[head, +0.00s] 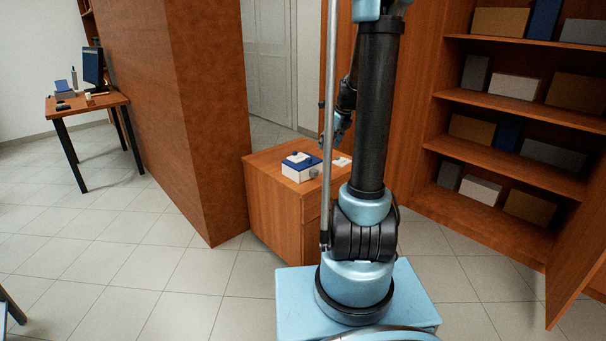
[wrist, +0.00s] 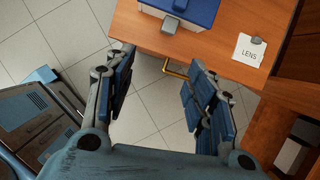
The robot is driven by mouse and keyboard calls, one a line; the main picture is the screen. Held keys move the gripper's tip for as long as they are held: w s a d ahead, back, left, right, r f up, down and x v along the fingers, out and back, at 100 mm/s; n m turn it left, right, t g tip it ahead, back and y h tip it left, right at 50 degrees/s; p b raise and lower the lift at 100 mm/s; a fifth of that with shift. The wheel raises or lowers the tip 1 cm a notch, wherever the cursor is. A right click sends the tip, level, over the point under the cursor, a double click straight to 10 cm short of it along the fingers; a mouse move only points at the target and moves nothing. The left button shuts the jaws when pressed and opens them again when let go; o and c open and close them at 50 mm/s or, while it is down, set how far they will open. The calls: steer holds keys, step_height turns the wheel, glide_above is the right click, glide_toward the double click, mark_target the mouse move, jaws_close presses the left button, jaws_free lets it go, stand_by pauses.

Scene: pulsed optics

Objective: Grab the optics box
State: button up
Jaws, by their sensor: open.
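The optics box (head: 301,167) is white with a blue lid and sits on top of a low wooden cabinet (head: 270,200), left of my arm in the head view. In the wrist view the optics box (wrist: 184,12) is cut off by the top edge, with a grey knob or latch on its near side. My gripper (wrist: 160,78) is open and empty, its two blue-padded fingers spread apart. It points toward the cabinet's front edge, short of the box and not touching it.
A white card reading "LENS" (wrist: 249,50) lies right of the box with a small grey item on it. A yellow handle (wrist: 175,70) juts from the cabinet front. Shelves with boxes (head: 515,120) stand right. A tall wooden partition (head: 200,110) stands left. Tiled floor is open at left.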

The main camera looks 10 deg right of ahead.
steer(key=w+m, duration=0.1)
steer(key=w, duration=0.1)
glide_toward(316, 173)
steer(key=shift+x, duration=4.45)
steer(key=shift+d, duration=0.15)
steer(key=shift+c, duration=0.2)
jaws_close()
